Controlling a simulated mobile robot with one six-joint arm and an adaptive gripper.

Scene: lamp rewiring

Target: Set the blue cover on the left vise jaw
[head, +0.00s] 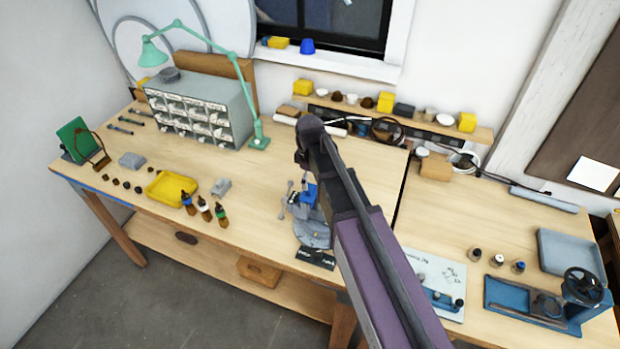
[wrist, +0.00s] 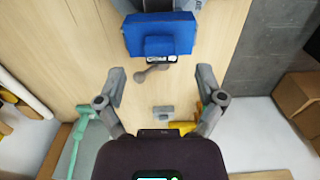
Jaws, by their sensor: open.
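The grey vise (head: 311,232) stands at the front edge of the bench, partly hidden by my arm in the head view. A blue block-shaped piece, which looks like the blue cover (wrist: 160,36), sits at the vise's upper part, with a smaller blue block on its near face. It also shows in the head view (head: 309,194). I cannot tell which jaw it rests on. My gripper (wrist: 160,82) is open and empty, its two fingers spread wide. The blue piece lies ahead of the fingertips in the wrist view, with a gap between them. My arm hides the fingers in the head view.
A yellow tray (head: 171,188) and several small bottles (head: 204,208) stand left of the vise. A drawer cabinet (head: 200,112) and green lamp (head: 259,142) are behind. A blue-based press (head: 545,302) stands at the right.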

